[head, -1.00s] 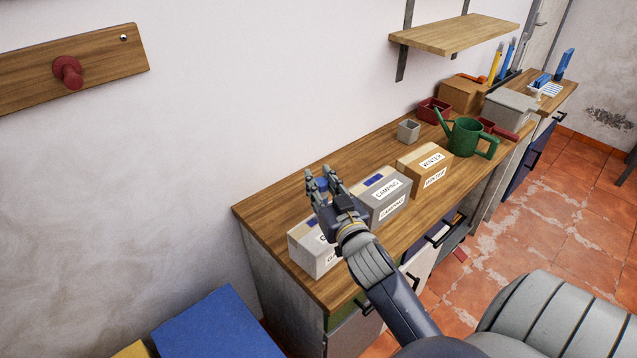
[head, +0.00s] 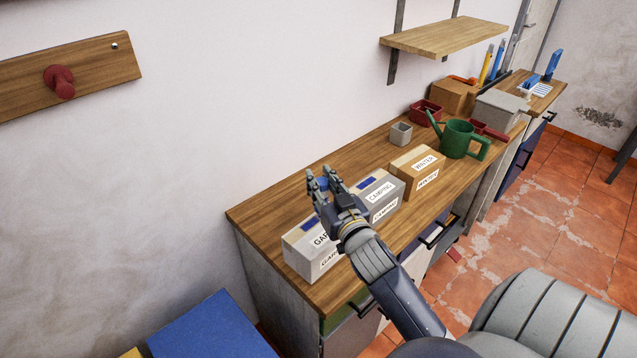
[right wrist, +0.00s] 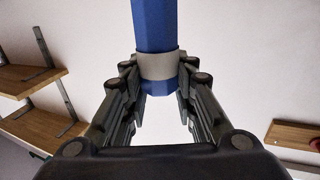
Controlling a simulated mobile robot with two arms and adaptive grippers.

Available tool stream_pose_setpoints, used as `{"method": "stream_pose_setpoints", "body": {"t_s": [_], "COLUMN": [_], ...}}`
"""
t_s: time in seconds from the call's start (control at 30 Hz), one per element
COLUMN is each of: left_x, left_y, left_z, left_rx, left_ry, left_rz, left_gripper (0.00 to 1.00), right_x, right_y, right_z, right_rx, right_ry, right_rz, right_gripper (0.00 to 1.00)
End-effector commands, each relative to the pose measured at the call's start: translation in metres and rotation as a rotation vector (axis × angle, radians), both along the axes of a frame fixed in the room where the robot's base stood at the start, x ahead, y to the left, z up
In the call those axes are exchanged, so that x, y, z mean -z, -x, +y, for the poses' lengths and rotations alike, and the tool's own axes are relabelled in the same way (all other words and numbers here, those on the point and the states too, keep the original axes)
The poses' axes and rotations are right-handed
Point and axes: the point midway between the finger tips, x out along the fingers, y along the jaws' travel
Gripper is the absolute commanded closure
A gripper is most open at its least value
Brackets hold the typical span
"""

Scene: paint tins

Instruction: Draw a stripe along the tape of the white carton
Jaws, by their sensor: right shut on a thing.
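The white carton (head: 299,254) stands at the near left end of the wooden worktop, its label partly readable as "GAR". A short blue patch (head: 308,225) and a pale tan strip show on its top; my right gripper's fingers and wrist hide part of this top. My right gripper (head: 323,184) appears above and behind the carton, shut on a blue marker with a grey band. The marker also shows between the fingers in the right wrist view (right wrist: 154,25), pointing away from the palm; its tip is hidden. I cannot tell the gap to the carton. My left gripper is not in view.
A grey "CAMPING" carton (head: 380,207) with a blue patch stands close to the right, then a brown "WINTER" carton (head: 405,179). A grey cup (head: 401,133) and green watering can (head: 458,138) stand farther along the worktop (head: 262,210). A wall shelf (head: 448,37) hangs above.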

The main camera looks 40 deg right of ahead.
Motion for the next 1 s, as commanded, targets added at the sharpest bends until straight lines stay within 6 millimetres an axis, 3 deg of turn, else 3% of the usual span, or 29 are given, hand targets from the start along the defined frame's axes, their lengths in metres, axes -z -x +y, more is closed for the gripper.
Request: {"method": "stream_pose_setpoints", "body": {"t_s": [0.57,1.0], "left_x": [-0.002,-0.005], "left_y": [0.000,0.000], "left_z": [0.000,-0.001], "left_rx": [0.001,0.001], "left_ry": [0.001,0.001], "left_rz": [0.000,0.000], "left_gripper": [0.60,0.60], "right_x": [0.005,0.005], "right_y": [-0.001,0.001], "right_z": [-0.011,0.005], "right_rx": [0.004,0.001], "right_ry": [-0.002,-0.007], "right_rz": [0.011,0.010], "right_gripper": [0.98,0.98]}}
